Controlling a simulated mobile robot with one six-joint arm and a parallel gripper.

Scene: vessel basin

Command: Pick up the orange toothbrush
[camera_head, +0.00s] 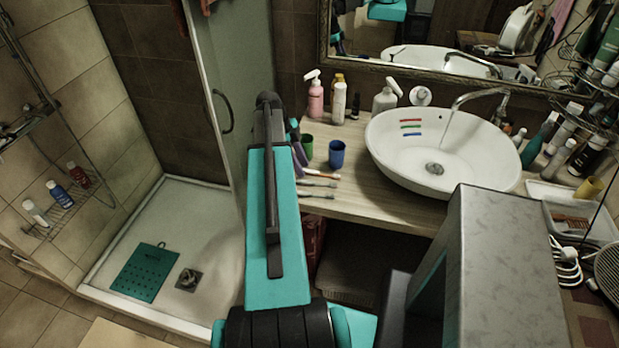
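Several thin toothbrushes lie side by side on the wooden counter (375,205), left of the basin and in front of a blue cup. One with an orange-tan tone (322,175) seems to be the orange toothbrush, but the colours are hard to tell at this size. The left ends of the toothbrushes come close to the edge of my teal arm in the picture, which may hide part of them. I cannot make out my gripper's fingers; my arm stands in front of that area. No grasp is visible.
A blue cup (337,154) and a green cup (307,146) stand behind the toothbrushes. A white basin (385,165) with red, green and blue bars is at right. Bottles, including a pink one (315,98), stand at the back. A glass shower panel (240,60) is at left.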

